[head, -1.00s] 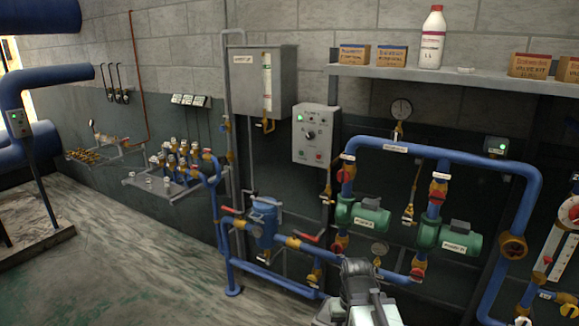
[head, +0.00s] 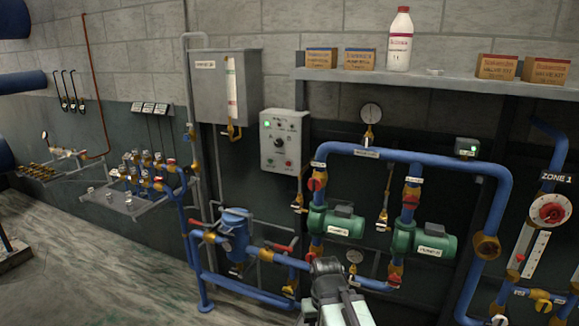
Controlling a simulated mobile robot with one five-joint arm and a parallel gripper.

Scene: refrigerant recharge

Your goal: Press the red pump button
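A grey control box (head: 270,150) is mounted on the wall near the middle of the head view. It has a dark round dial (head: 280,142), a small lit green lamp near its top, and small buttons along its lower edge. The red button (head: 288,164) is at the lower right of the box, with a green one (head: 270,163) to its left. My gripper (head: 325,266) is at the bottom centre, in front of the blue pipes and below the box, apart from the button in the picture. Its fingers are too dark and small to read.
Blue pipes with green pumps (head: 335,222) and red-handled valves stand right of and below the box. A shelf (head: 440,83) with cartons and a white bottle (head: 400,40) is above. A blue strainer (head: 237,230) stands lower left.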

